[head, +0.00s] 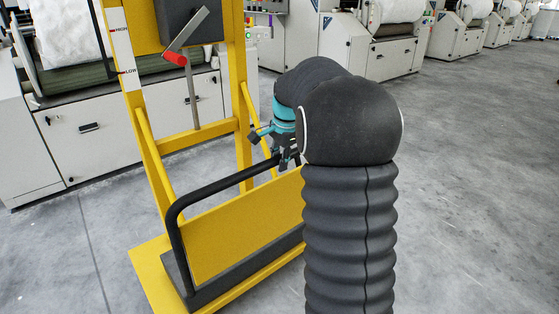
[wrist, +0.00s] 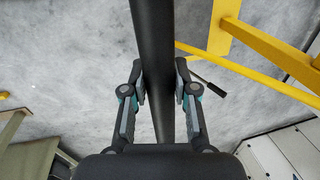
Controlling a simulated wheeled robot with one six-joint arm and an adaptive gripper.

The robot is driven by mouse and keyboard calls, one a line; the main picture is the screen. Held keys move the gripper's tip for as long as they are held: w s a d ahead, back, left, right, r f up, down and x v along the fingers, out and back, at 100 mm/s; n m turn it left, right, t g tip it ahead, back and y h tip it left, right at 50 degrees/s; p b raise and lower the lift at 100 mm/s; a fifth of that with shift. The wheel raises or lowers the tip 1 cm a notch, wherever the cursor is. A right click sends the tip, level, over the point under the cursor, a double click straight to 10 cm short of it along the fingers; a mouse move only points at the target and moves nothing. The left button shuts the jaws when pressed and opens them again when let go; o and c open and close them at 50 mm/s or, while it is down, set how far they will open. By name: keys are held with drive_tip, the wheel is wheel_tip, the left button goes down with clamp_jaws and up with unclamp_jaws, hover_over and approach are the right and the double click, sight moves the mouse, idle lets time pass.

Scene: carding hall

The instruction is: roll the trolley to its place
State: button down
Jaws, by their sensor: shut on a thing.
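The trolley has a dark tubular handle (head: 220,187) around a yellow panel (head: 245,238), above a dark lower edge (head: 240,266). It stands close against a tall yellow frame (head: 241,90) in the head view. My gripper (head: 277,152) is shut on the top bar of the handle, near its right end. In the wrist view the dark bar (wrist: 153,35) runs between the fingers of my gripper (wrist: 161,85), one on each side. My arm hides the trolley's right end. Its wheels cannot be made out.
The grey floor (head: 470,190) at right is clear.

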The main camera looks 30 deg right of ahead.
drive_tip(key=shift+s+f, duration=0.1)
drive_tip(key=shift+f, duration=0.1)
drive_tip(key=c, duration=0.8)
unclamp_jaws()
drive_tip(key=shift+d, duration=0.1)
drive_tip(key=shift+r, duration=0.15)
drive_tip(key=shift+r, duration=0.25)
drive_tip(key=r, duration=0.3)
drive_tip(key=s+r, duration=0.1)
drive_tip(key=r, duration=0.3)
drive_tip(key=s+r, duration=0.1)
drive_tip(key=r, duration=0.3)
drive_tip(key=shift+d+r, duration=0.1)
